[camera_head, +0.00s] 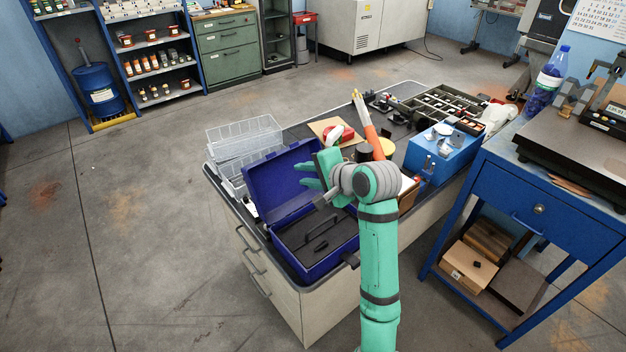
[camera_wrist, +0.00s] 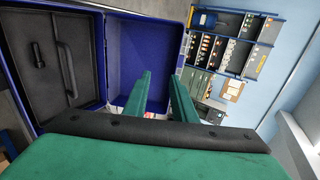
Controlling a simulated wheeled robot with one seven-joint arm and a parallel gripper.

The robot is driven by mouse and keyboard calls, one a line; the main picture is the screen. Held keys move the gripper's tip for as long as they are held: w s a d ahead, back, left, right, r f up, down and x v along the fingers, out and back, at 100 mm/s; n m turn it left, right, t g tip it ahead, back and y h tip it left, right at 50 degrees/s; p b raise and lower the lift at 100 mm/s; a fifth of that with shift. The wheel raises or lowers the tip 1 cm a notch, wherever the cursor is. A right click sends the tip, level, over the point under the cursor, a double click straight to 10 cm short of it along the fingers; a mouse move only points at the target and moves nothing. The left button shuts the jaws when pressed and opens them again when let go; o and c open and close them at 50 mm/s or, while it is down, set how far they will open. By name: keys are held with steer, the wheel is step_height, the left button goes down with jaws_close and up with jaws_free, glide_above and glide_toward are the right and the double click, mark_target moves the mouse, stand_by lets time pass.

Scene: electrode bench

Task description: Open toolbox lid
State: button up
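The blue-purple toolbox (camera_head: 305,274) stands at the near left corner of the workbench. Its lid (camera_head: 268,187) is raised, tilted up and back to the left. A black tray with a handle (camera_head: 316,246) shows inside the box, and also in the wrist view (camera_wrist: 68,62). My gripper (camera_head: 310,176) is over the right end of the raised lid. In the wrist view its two green fingers are apart with nothing between them, and the inside of the lid (camera_wrist: 135,45) is behind and left of them. I cannot tell whether a finger touches the lid.
Clear plastic bins (camera_head: 240,142) stand behind the lid on the left. A blue box (camera_head: 442,160), an orange-handled tool (camera_head: 374,140) and a dark parts organizer (camera_head: 450,105) crowd the bench to the right. A blue side table (camera_head: 540,195) stands at right. The floor at left is clear.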

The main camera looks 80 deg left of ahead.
steer(key=v, duration=1)
steer(key=shift+d+r, duration=0.2)
steer(key=shift+d, duration=0.1)
steer(key=shift+w, duration=0.1)
